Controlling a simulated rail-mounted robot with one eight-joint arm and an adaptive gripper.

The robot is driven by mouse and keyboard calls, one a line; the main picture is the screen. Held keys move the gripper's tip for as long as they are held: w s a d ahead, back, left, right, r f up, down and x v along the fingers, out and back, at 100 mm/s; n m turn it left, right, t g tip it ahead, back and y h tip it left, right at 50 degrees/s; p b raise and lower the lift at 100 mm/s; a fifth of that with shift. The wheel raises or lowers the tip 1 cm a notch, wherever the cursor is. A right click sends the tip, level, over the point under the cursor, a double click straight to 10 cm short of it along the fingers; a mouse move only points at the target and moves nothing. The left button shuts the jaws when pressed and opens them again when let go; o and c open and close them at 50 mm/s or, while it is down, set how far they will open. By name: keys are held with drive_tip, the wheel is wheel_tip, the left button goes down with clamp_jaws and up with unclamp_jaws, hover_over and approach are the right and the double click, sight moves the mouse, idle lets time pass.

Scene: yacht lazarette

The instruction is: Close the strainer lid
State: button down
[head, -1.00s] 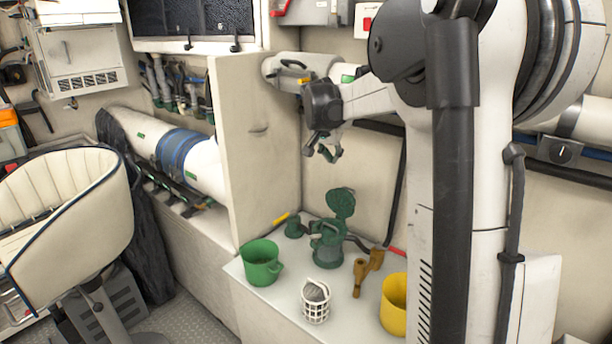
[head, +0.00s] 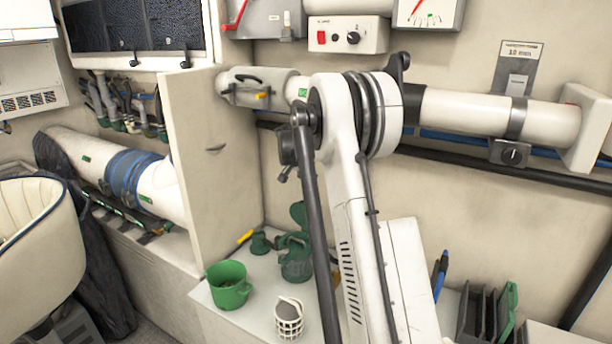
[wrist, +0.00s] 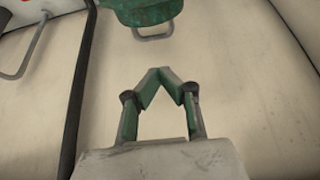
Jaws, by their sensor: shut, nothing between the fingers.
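The green strainer (head: 296,262) stands on the white bench. Its lid (head: 298,213) is raised open above the body, and my arm partly hides both. In the wrist view, a green rounded part with a wire loop (wrist: 145,10), apparently the lid, is cut off by the top edge. My gripper (wrist: 167,73) is shut and empty, its fingertips meeting below that part in the picture and apart from it.
A green mug (head: 228,291) and a white basket (head: 289,322) stand on the bench in front of the strainer. A yellow-handled tool (head: 245,238) lies near the partition (head: 215,190). A dark rack (head: 478,318) is at right. A large pipe (head: 455,112) runs along the wall.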

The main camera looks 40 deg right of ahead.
drive_tip(key=f, duration=0.3)
drive_tip(key=shift+s+a+f+p, duration=0.15)
drive_tip(key=shift+a+f+p, duration=0.05)
drive_tip(key=shift+a+p, duration=0.2)
drive_tip(key=shift+s+a+f, duration=0.2)
drive_tip(key=shift+s+a, duration=0.05)
drive_tip(key=shift+a, duration=0.45)
drive_tip(key=shift+s+f, duration=0.1)
